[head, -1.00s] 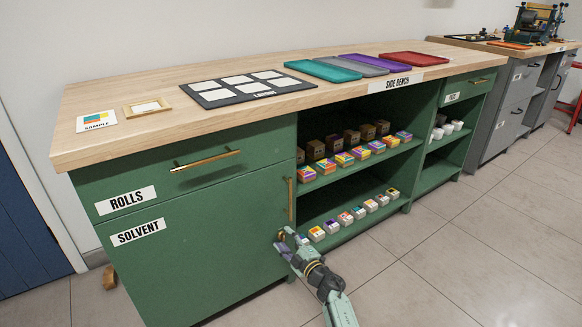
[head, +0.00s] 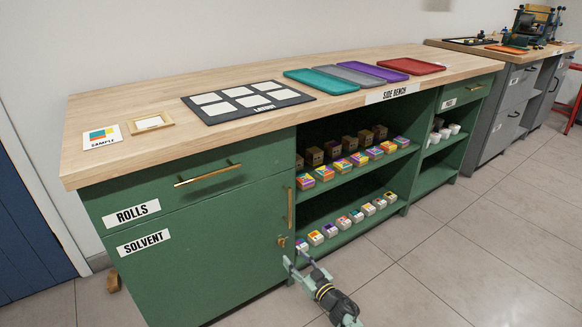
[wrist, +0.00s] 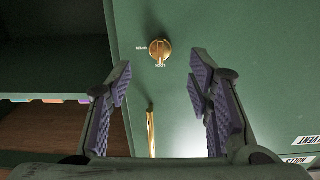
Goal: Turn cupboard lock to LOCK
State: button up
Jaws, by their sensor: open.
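The cupboard lock is a round brass knob (head: 282,241) near the right edge of the green SOLVENT door (head: 200,255), below the door's upright handle. In the wrist view the knob (wrist: 160,50) shows face-on, with its grip ridge about upright in the picture. Small white markings sit left of it and just below it; the ridge lines up with the lower one. The words are too small to read surely. My gripper (head: 297,258) is open and empty, a short way off the door. In the wrist view its fingers (wrist: 157,85) stand either side, apart from the knob.
The brass door handle (head: 290,208) stands close above the knob. Open shelves (head: 345,235) with several small boxes are to the right. The bench top (head: 140,105) carries trays and cards. The tiled floor (head: 430,270) in front is clear.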

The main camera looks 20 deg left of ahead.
jog(key=w+a+r+m+t+h, duration=0.1)
jog(key=r+t, duration=0.1)
jog(key=r, duration=0.8)
jog(key=w+a+r+m+t+h+p, duration=0.1)
jog(key=r+t, duration=0.2)
jog(key=r, duration=0.8)
jog(key=w+a+r+m+t+h, duration=0.1)
jog(key=w+r+t, duration=0.1)
jog(key=r, duration=0.9)
jog(key=shift+a+r+t, duration=0.15)
jog(key=shift+a+t, duration=0.05)
jog(key=shift+t, duration=0.3)
